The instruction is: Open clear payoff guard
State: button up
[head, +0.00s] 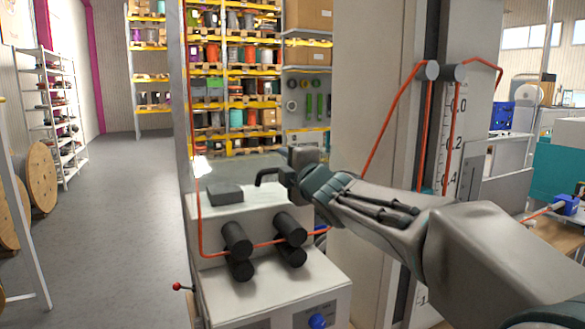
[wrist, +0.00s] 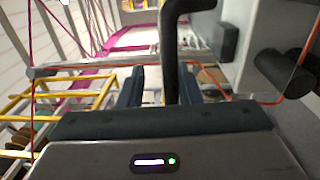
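The clear guard (head: 235,165) seems to be the faint see-through panel above the white machine, against the shelves; its edges are hard to make out. A black bent handle (head: 266,174) shows at the tip of my gripper (head: 288,172). In the wrist view the black handle (wrist: 172,45) passes between the two fingers of my gripper (wrist: 159,86). It lies nearer the right finger, with a gap to the left finger. The fingers are apart and not clamped on it. The handle's lower end is hidden behind the gripper body.
The white machine (head: 270,285) has black rollers (head: 237,238) with an orange cable (head: 200,215) running through them. A tall scaled column (head: 458,140) stands behind my arm. The aisle floor (head: 115,220) at left is clear.

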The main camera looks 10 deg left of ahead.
jog(key=b+v, duration=0.2)
jog(key=v, duration=1.1)
jog(key=shift+s+d, duration=0.25)
